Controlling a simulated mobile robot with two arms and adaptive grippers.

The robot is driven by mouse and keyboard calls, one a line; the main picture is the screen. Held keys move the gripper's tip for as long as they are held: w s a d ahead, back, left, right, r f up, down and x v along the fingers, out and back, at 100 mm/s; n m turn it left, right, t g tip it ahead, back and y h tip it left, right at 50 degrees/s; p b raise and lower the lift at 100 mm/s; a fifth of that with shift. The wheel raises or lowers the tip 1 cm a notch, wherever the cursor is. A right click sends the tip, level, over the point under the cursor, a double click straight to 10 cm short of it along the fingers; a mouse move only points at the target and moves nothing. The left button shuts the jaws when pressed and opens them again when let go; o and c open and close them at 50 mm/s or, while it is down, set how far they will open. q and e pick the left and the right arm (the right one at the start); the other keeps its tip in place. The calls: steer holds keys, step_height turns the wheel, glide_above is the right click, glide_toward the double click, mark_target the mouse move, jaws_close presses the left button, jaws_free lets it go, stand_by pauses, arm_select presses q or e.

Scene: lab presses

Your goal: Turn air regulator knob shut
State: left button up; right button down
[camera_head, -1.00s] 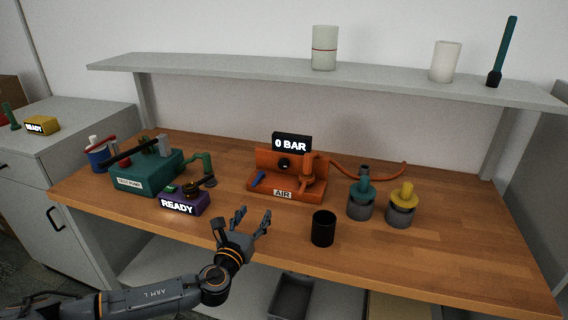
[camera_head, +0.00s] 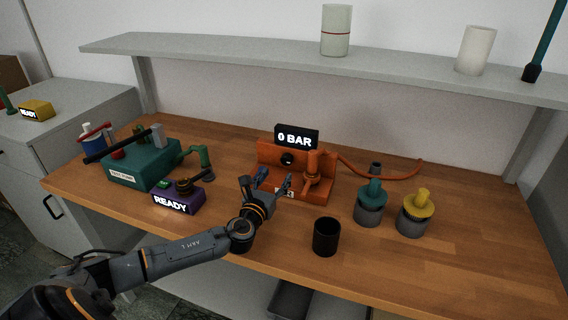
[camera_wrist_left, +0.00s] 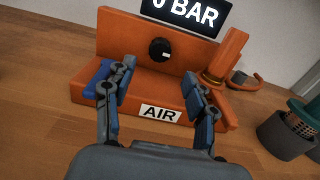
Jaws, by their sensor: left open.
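The orange air regulator (camera_head: 266,153) stands on the wooden bench with a black display (camera_head: 296,138) reading 0 BAR. Its round black knob (camera_head: 288,158) is on the upright front panel; in the left wrist view the knob (camera_wrist_left: 160,50) sits above the AIR label (camera_wrist_left: 160,113). My left gripper (camera_head: 273,184) is at the front of the regulator. In the left wrist view my left gripper (camera_wrist_left: 158,82) is open and empty, its fingers either side of the label, below and short of the knob. My right gripper is not in view.
A black cup (camera_head: 326,237) stands right of my arm. A purple READY box (camera_head: 178,197) and a green test pump (camera_head: 140,165) are left. Grey containers with a teal top (camera_head: 369,203) and a yellow top (camera_head: 415,214) stand right. An orange hose (camera_head: 385,173) runs rightward.

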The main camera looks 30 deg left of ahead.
mark_target(285, 162)
arm_select(q)
steer(key=x, duration=0.6)
steer(key=shift+x, duration=0.75)
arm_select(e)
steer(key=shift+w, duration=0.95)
arm_select(q)
steer(key=shift+c, duration=1.2)
steer(key=c, duration=0.9)
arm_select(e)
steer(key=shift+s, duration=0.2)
